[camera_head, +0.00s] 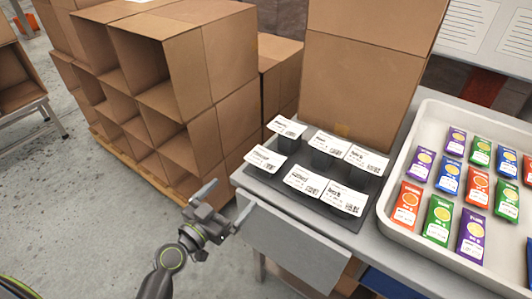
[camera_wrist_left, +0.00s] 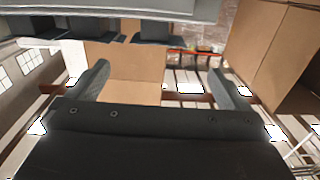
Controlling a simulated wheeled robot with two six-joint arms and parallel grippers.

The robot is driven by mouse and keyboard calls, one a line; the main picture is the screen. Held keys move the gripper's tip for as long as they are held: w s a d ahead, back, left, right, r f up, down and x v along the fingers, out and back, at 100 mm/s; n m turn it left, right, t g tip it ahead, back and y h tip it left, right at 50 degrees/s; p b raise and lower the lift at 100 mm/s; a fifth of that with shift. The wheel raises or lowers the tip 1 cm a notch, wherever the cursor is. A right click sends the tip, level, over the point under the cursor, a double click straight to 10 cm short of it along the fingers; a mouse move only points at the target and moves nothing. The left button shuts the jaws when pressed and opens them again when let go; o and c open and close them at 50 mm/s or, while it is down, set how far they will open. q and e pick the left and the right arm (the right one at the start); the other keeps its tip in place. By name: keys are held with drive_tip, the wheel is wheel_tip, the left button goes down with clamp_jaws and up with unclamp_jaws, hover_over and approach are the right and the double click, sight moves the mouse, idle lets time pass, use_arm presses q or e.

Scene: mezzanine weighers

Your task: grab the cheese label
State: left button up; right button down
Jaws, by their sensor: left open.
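Several white printed labels stand on small black holders on a dark mat at the table's left end. They form a back row, with a left label (camera_head: 286,127), a middle label (camera_head: 325,145) and a right label (camera_head: 366,159), and a front row, with a left label (camera_head: 265,158), a middle label (camera_head: 304,181) and a right label (camera_head: 343,197). Their print is too small to tell which says cheese. My left gripper (camera_head: 226,203) is open and empty, left of the table edge and apart from the labels. Its two fingers also show in the left wrist view (camera_wrist_left: 158,67). My right gripper is out of view.
A pale tray (camera_head: 392,215) of coloured packets stands on the table (camera_head: 396,137) at right. A tall cardboard box (camera_head: 365,70) stands behind the labels. Stacked open cartons (camera_head: 185,90) rise at left. The floor at lower left is clear.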

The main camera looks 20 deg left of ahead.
use_arm(q)
drive_tip(key=p, duration=0.2)
approach(258, 167)
drive_tip(key=shift+w+d+r, duration=0.2)
drive_tip(key=shift+w+d, duration=0.05)
drive_tip(key=shift+w, duration=0.35)
drive_tip(key=shift+w+d+r, duration=0.25)
drive_tip(key=shift+w+d, duration=0.05)
drive_tip(key=shift+w, duration=0.3)
drive_tip(key=x, duration=0.1)
drive_tip(key=p+x, duration=0.1)
drive_tip(key=x, duration=0.2)
drive_tip(key=shift+w+d+r+p, duration=0.15)
drive_tip(key=shift+d+r+p, duration=0.15)
drive_tip(key=shift+p, duration=0.1)
drive_tip(key=shift+w+f, duration=0.15)
drive_tip(key=shift+w, duration=0.3)
drive_tip(key=c, duration=0.7)
